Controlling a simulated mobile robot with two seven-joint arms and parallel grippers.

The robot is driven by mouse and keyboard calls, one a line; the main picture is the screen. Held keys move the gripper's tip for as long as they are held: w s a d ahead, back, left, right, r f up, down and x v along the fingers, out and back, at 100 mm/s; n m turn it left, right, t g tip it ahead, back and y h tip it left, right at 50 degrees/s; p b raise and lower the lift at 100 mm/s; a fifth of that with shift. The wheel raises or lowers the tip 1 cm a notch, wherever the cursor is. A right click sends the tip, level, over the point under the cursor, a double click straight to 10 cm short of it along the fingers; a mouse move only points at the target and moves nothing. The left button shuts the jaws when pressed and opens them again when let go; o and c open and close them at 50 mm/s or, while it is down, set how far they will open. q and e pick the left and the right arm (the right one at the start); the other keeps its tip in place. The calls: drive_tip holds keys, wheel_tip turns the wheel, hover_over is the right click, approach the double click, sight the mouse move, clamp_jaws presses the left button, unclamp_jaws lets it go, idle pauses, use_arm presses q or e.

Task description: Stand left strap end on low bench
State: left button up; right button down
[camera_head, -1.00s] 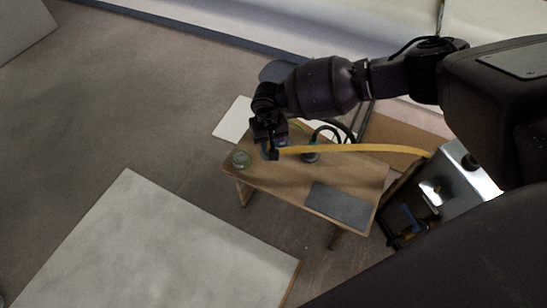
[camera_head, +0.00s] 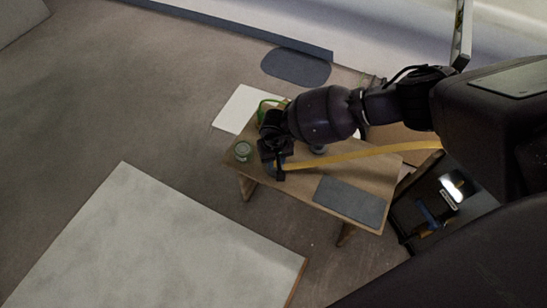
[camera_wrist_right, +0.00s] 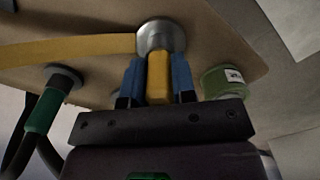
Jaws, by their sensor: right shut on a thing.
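The low bench (camera_head: 372,172) is a small wooden table in the middle of the head view. My right gripper (camera_head: 276,168) is over its left part. In the right wrist view, my right gripper (camera_wrist_right: 158,82) is shut, its blue fingers on both sides of the yellow grip of the strap end (camera_wrist_right: 158,72). The strap end has a round grey metal disc (camera_wrist_right: 162,36) at the bench side. I cannot tell whether the disc touches the bench. The yellow strap (camera_head: 365,154) runs right from it across the bench. My left gripper is out of view.
A green-lidded jar (camera_head: 243,150) stands close to my gripper; it also shows in the wrist view (camera_wrist_right: 222,80). A green-handled piece with black cable (camera_wrist_right: 45,108) is on the other side. A dark mat (camera_head: 348,200) covers the bench's front right. A pale slab (camera_head: 160,245) lies front left.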

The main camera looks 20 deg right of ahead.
drive_tip(key=shift+w+r, duration=0.1)
drive_tip(key=shift+f, duration=0.25)
drive_tip(key=c, duration=0.9)
unclamp_jaws()
drive_tip(key=shift+r, duration=0.1)
drive_tip(key=shift+r, duration=0.3)
wheel_tip(320, 180, up, 10)
drive_tip(key=p, duration=0.3)
drive_tip(key=shift+p, duration=0.3)
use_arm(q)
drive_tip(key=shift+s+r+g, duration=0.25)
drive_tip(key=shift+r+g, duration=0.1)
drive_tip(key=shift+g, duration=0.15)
use_arm(e)
drive_tip(key=shift+r, duration=0.8)
